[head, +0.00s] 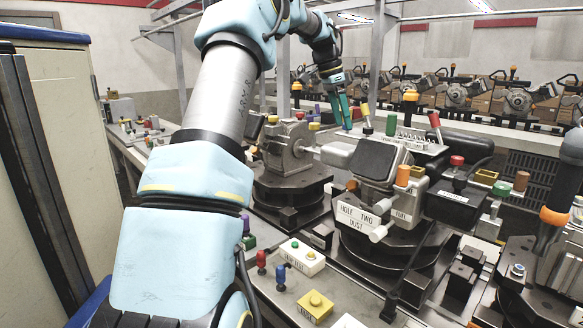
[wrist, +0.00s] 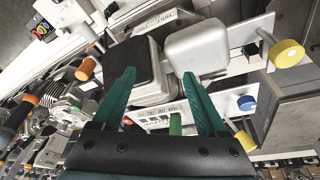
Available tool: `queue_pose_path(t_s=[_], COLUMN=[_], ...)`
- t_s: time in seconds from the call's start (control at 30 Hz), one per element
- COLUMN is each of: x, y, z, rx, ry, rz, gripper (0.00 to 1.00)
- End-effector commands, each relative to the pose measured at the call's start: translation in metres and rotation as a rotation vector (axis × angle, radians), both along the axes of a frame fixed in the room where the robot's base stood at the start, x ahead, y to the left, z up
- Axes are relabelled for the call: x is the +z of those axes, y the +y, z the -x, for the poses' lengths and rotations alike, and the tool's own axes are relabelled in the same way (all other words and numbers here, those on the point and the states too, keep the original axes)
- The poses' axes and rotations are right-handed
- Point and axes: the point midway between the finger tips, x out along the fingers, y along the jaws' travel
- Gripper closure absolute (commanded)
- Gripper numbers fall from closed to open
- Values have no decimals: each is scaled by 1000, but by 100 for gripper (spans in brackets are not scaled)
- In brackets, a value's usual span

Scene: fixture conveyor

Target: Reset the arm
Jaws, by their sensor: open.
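My arm reaches up and over the conveyor in the head view. My gripper (head: 342,112) has green fingers and hangs above the far side of the fixtures. In the wrist view my gripper (wrist: 160,95) is open, with its two green fingers apart and nothing held between them. Beyond the fingers is a machine fixture with a dark-topped block (wrist: 133,68) and a light grey rounded block (wrist: 197,50). I cannot tell whether the fingers touch anything.
A fixture labelled "HOLE TWO DUST" (head: 358,218) stands on a dark round base at centre right. Another grey fixture (head: 286,148) stands left of it. A button box (head: 302,257) is in front. A tall cabinet (head: 50,150) is at the left. Several machines (head: 460,95) line the back.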

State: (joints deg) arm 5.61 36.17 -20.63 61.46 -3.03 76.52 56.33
Motion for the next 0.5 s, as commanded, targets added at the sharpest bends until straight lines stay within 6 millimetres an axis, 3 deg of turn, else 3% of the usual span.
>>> queue_pose_path(t_s=[0.27, 0.5], x=[-62, -128], y=[44, 112], z=[50, 128], rx=[312, 678], ry=[34, 54], rz=[-92, -145], gripper=[24, 24])
